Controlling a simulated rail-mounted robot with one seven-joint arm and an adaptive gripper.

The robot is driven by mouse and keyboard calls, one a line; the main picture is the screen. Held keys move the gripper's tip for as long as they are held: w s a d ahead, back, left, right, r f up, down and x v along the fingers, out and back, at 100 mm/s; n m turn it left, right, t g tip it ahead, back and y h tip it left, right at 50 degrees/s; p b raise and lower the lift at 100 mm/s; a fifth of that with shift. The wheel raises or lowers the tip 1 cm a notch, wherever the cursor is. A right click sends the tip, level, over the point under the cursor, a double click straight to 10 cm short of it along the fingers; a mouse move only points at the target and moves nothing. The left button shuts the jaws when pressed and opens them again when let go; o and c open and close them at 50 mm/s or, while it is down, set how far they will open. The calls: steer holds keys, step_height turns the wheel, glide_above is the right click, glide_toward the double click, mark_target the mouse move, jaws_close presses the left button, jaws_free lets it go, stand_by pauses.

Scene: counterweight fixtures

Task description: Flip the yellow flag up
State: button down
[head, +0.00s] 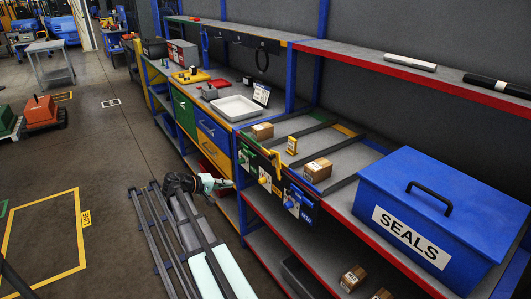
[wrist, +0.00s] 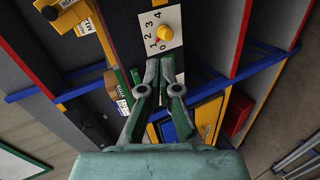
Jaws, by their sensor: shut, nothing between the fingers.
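A yellow bar (head: 276,163), which looks like the yellow flag, sits at the top of the middle fixture on the dark front panel of the bench. In the wrist view a yellow bar (wrist: 105,38) lies along the panel edge, left of my fingers. Below it is a white dial plate with a yellow knob (head: 264,181); the wrist view shows the knob (wrist: 162,33) among numbers 0 to 4. My gripper (head: 230,183) is in front of the panel, left of the yellow fixture. Its fingers (wrist: 163,65) are shut and empty, apart from the bar.
A green fixture (head: 244,159) is to the left and a blue one (head: 302,203) to the right. A blue SEALS box (head: 437,205) stands at the right. The aisle floor (head: 115,150) is clear.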

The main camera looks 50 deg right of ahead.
mark_target(270, 156)
steer(key=d+r+m+g+h, duration=0.2)
steer(key=d+r+g+h, duration=0.15)
steer(key=r, duration=0.85)
steer(key=shift+m, duration=0.3)
steer(key=s+d+p, duration=0.1)
steer(key=s+d, duration=0.1)
steer(key=s+d+p, duration=0.2)
steer(key=s+d, duration=0.1)
steer(key=s+d+f+p, duration=0.1)
steer(key=s+d+p, duration=0.1)
steer(key=d, duration=0.1)
steer(key=shift+s+d, duration=0.25)
steer(key=shift+s+f, duration=0.3)
steer(key=shift+s, duration=0.1)
steer(key=b, duration=0.1)
steer(key=s+m+b, duration=0.1)
steer(key=b, duration=0.1)
steer(key=shift+a+f+t, duration=0.15)
steer(key=shift+a+t, duration=0.1)
steer(key=shift+t, duration=0.1)
steer(key=b, duration=0.1)
steer(key=s+m+b, duration=0.1)
steer(key=b, duration=0.1)
steer(key=shift+s+a+r, duration=0.15)
steer(key=shift+a+r, duration=0.05)
steer(key=shift+r, duration=0.05)
steer(key=shift+s+a+r+m+b, duration=0.1)
steer(key=shift+s+r+m+b, duration=0.1)
steer(key=shift+r+m+b, duration=0.25)
